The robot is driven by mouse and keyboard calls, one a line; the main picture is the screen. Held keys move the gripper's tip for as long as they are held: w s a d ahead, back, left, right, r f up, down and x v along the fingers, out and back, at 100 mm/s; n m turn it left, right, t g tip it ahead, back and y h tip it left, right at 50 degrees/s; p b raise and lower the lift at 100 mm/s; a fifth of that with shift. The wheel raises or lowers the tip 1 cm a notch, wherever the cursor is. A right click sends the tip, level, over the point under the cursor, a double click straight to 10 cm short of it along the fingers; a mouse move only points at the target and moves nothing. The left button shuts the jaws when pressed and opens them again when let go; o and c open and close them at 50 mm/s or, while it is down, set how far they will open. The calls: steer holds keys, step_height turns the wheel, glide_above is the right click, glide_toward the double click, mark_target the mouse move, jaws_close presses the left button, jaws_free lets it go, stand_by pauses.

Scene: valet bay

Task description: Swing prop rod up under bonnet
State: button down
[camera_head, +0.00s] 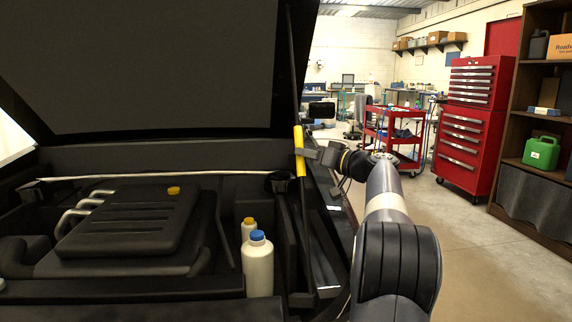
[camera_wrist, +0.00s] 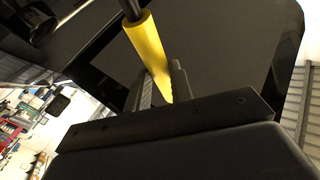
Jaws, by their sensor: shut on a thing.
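The black bonnet (camera_head: 150,65) stands raised over the engine bay. The dark prop rod (camera_head: 292,70) stands nearly upright at the bay's right side, with a yellow sleeve (camera_head: 299,150) partway along it. My gripper (camera_head: 308,153) reaches in from the right and is shut on the yellow sleeve. In the wrist view, the sleeve (camera_wrist: 146,42) runs between my gripper's fingers (camera_wrist: 162,88), with the bonnet's dark underside (camera_wrist: 220,55) behind. The rod's top overlaps the bonnet's right edge in the head view. I cannot tell whether it touches the bonnet.
The engine cover (camera_head: 125,225) with a yellow cap and a white bottle with a blue cap (camera_head: 258,265) sit in the bay. A red tool cabinet (camera_head: 468,125), a red cart (camera_head: 392,135) and shelving (camera_head: 535,95) stand behind right. The floor (camera_head: 490,260) at right is clear.

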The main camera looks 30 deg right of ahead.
steer(key=shift+s+d+f+m+t+h, duration=0.1)
steer(key=shift+s+d+m+t+h, duration=0.15)
steer(key=shift+d, duration=0.35)
steer(key=shift+s+d+f+m+t+h, duration=0.1)
steer(key=shift+s+d+m+t, duration=0.1)
steer(key=shift+d+m, duration=0.25)
steer(key=shift+d, duration=0.15)
steer(key=c, duration=1.3)
jaws_free()
steer(key=shift+o, duration=0.2)
steer(key=r+v, duration=0.1)
steer(key=v, duration=0.9)
steer(key=shift+s+d+f, duration=0.2)
steer(key=shift+s+f, duration=0.2)
steer(key=shift+f, duration=0.1)
steer(key=shift+w, duration=0.1)
